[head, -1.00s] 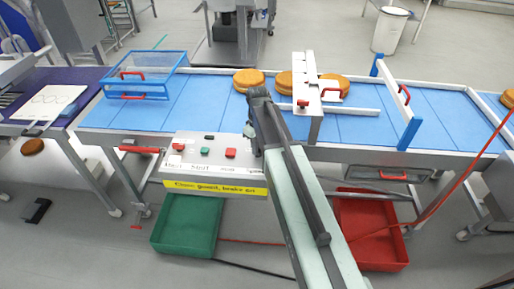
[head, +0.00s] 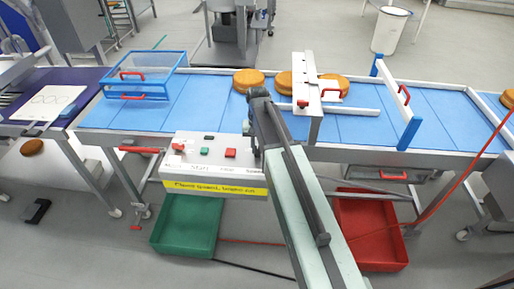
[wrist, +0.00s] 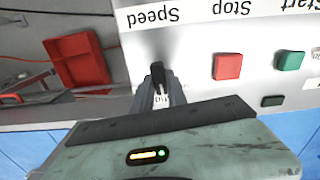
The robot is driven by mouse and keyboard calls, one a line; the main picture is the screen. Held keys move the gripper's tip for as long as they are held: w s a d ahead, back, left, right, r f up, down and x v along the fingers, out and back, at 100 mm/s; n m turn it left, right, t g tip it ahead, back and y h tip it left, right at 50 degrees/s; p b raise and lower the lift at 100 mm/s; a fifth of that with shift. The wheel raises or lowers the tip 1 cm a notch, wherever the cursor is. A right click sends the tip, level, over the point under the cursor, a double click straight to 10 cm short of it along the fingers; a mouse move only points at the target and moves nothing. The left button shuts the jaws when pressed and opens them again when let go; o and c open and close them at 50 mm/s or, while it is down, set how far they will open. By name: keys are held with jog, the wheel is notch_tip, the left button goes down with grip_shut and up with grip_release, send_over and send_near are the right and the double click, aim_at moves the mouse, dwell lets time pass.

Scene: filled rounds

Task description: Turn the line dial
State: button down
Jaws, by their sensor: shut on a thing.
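The line dial is a small black knob (wrist: 157,72) on the pale control panel (wrist: 190,55), by the word Speed, which reads upside down in the wrist view. My gripper (wrist: 158,84) is shut on the dial, with its fingers on both sides of the knob. In the head view my gripper (head: 256,153) is at the right end of the control panel (head: 190,166), and my arm hides the dial there. A red Stop button (wrist: 227,66) and a green Start button (wrist: 290,61) are beside the dial.
A blue conveyor (head: 205,99) runs behind the panel, with several brown rounds (head: 248,79) on it. A white gate frame (head: 310,75) and a blue frame (head: 410,132) stand over the belt. A green crate (head: 187,225) and a red crate (head: 370,235) are below.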

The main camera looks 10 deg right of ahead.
aim_at(257, 149)
jog(key=shift+w+m, duration=0.1)
jog(key=shift+m, duration=0.5)
jog(key=c, duration=1.3)
grip_release()
notch_tip(257, 149, up, 8)
jog(key=p, duration=0.8)
jog(key=shift+r, duration=0.1)
jog(key=shift+f, duration=0.2)
